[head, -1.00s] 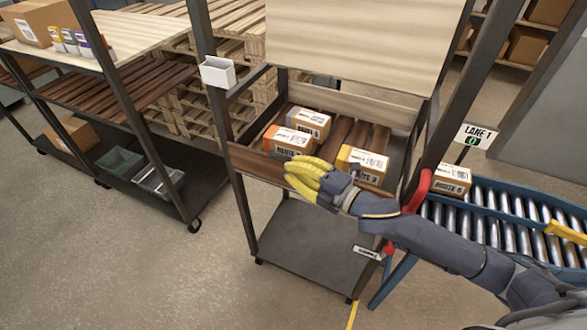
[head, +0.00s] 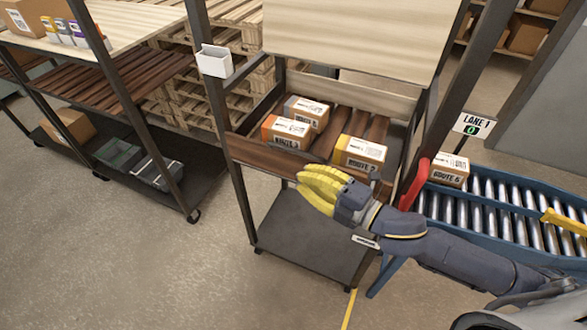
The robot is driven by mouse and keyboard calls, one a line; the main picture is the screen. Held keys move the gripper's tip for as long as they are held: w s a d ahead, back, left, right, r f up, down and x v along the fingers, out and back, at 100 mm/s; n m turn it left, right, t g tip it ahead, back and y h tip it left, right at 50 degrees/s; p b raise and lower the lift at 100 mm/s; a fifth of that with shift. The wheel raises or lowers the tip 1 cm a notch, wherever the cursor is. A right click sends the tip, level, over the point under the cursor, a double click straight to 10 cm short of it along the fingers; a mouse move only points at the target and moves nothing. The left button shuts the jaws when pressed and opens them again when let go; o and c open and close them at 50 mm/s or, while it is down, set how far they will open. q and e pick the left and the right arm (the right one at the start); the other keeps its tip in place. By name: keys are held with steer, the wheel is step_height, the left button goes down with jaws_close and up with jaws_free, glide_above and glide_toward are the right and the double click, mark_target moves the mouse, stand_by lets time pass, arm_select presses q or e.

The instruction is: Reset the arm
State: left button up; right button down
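My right gripper (head: 322,188), with yellow padded fingers, is in front of the wooden shelf's front board, just below its edge. Its fingers lie close together and nothing shows between them; whether they are shut is hard to tell. My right arm comes in from the lower right. My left gripper is not in view. Three labelled cartons sit apart from the gripper in the shelf bin (head: 345,126): a carton at the back (head: 307,112), an orange-edged carton at the left (head: 287,132) and a yellow-edged carton at the right (head: 360,152).
A roller conveyor (head: 500,205) with a blue frame stands at right, carrying a Route 6 carton (head: 449,170) beside a red curved part (head: 414,184) and a Lane 1 sign (head: 474,124). A shelf cart (head: 85,80) stands left. The floor in front is free.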

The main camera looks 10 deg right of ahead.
steer(key=shift+v, duration=1.9)
steer(key=s+d+f+m+g+h, duration=0.1)
steer(key=s+d+f+m+h, duration=0.2)
steer(key=d+f+m+h, duration=0.5)
steer(key=s+d+f+m+g+h, duration=0.1)
steer(key=s+d+f+m+h, duration=0.1)
steer(key=d+f+m+h, duration=0.65)
steer(key=s+d+f+m+g, duration=0.2)
steer(key=s+f+g, duration=0.2)
steer(key=s+f, duration=0.4)
steer(key=s+a+f+g+y, duration=0.2)
steer(key=a+f, duration=0.1)
steer(key=f, duration=1.3)
steer(key=s+a+f+g+y, duration=0.1)
steer(key=s+a+f, duration=0.15)
steer(key=f, duration=1.35)
steer(key=s+f+m+g+y, duration=0.1)
steer(key=s+f+m+g, duration=0.1)
steer(key=s+f, duration=1.6)
steer(key=s+a+m, duration=0.1)
steer(key=s, duration=0.1)
steer(key=shift+s+g, duration=0.3)
steer(key=shift+g, duration=0.1)
steer(key=shift+f+y, duration=0.15)
steer(key=shift+y, duration=0.1)
